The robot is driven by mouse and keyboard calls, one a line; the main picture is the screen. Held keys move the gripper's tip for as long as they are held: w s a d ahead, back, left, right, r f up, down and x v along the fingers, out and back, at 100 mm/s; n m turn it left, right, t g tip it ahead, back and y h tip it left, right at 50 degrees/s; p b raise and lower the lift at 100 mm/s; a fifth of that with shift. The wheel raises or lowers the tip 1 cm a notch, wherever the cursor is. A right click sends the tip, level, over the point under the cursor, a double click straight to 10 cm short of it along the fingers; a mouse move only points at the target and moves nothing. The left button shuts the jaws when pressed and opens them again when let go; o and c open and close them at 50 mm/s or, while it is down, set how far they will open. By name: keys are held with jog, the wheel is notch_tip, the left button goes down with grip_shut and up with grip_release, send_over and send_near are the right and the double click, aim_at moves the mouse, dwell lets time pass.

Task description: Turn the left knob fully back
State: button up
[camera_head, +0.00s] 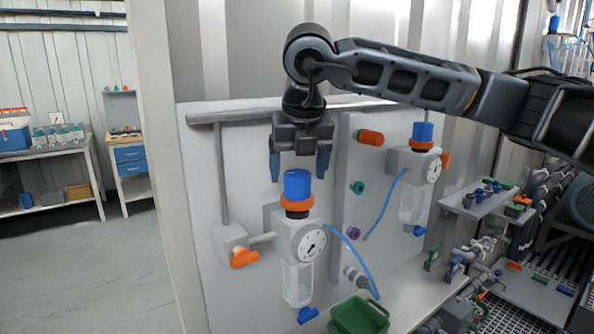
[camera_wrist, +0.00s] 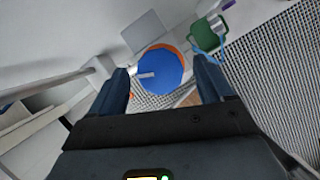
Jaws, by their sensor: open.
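The left knob (camera_head: 297,184) is a blue cap on an orange collar (camera_head: 297,206), on top of the left vessel with a round gauge (camera_head: 309,243) and a clear bowl (camera_head: 298,284). My gripper (camera_head: 299,168) points down just above the knob, with its blue fingers apart and to either side. In the wrist view, the blue knob top (camera_wrist: 162,70) with a pale mark shows between and beyond the open fingers (camera_wrist: 163,85). Nothing is held. Whether the fingertips reach down level with the knob is hard to tell.
A right vessel with its own blue knob (camera_head: 423,132) stands on the same panel. An orange lever (camera_head: 244,258) is at left of the left vessel. A blue hose (camera_head: 352,256) runs beside it. A green bin (camera_head: 360,316) stands below. A rail (camera_head: 235,116) crosses behind my gripper.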

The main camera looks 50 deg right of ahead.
jog(key=shift+x, duration=1.1)
jog(key=c, duration=1)
